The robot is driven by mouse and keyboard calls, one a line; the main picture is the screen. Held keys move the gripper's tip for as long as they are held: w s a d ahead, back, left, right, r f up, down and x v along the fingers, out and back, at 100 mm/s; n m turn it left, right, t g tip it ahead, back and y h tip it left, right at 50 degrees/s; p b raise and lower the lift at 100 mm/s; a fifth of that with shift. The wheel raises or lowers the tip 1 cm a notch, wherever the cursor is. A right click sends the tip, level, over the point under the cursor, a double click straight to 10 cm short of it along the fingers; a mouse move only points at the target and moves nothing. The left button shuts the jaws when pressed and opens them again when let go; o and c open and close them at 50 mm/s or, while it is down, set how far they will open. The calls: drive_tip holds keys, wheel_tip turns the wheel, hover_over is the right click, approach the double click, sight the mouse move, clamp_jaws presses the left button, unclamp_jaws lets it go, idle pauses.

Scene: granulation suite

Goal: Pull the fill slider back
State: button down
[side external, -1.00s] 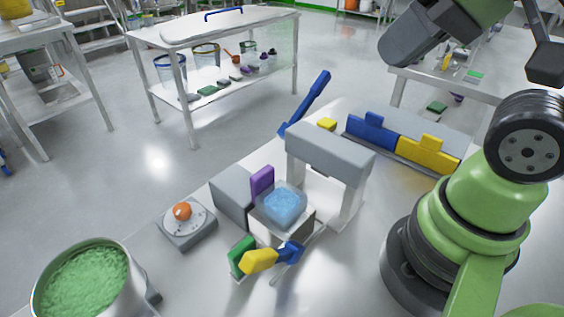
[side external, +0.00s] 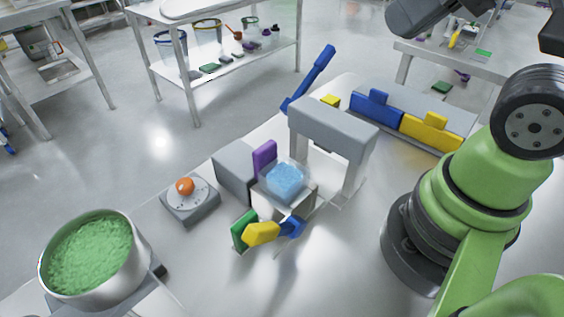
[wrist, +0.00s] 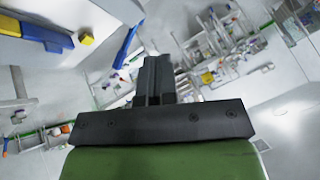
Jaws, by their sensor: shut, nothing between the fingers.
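No part is labelled as the fill slider, so I cannot tell for sure which one it is. A blue sliding block (side external: 374,117) and a yellow one (side external: 431,132) stand side by side along a grey rail at the back right, each with a raised tab. A grey housing (side external: 233,170) with a purple tab (side external: 264,156) stands mid-table, beside a clear box of blue material (side external: 286,181). My gripper (wrist: 155,65) is shut and empty in the wrist view, tilted high over the room and touching nothing. Its fingertips do not show in the side view.
A grey arch (side external: 333,129) stands behind the box. A blue lever (side external: 311,78) rises behind it. An orange knob (side external: 185,186) is on a dial box, and a pot of green granules (side external: 92,255) is front left. Green, yellow and blue handles (side external: 262,233) stick out in front.

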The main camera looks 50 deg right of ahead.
drive_tip(key=c, duration=1.8)
unclamp_jaws()
drive_tip(key=shift+c, duration=0.2)
drive_tip(key=o, duration=0.4)
drive_tip(key=shift+c, duration=0.2)
drive_tip(key=o, duration=0.4)
drive_tip(key=shift+w+a, duration=0.1)
drive_tip(key=shift+w, duration=0.25)
drive_tip(key=o, duration=0.6)
drive_tip(key=w, duration=0.1)
drive_tip(key=w+g, duration=0.1)
drive_tip(key=a, duration=0.1)
drive_tip(key=shift+w+f+n+g, duration=0.3)
drive_tip(key=shift+w+n+g, duration=0.1)
drive_tip(key=shift+c, duration=0.2)
drive_tip(key=n+g+h, duration=0.2)
drive_tip(key=n+g, duration=0.1)
drive_tip(key=g, duration=0.2)
hover_over(265, 146)
wheel_tip(265, 146, down, 12)
drive_tip(key=shift+r, duration=0.1)
wheel_tip(265, 146, down, 10)
drive_tip(key=shift+f, duration=0.1)
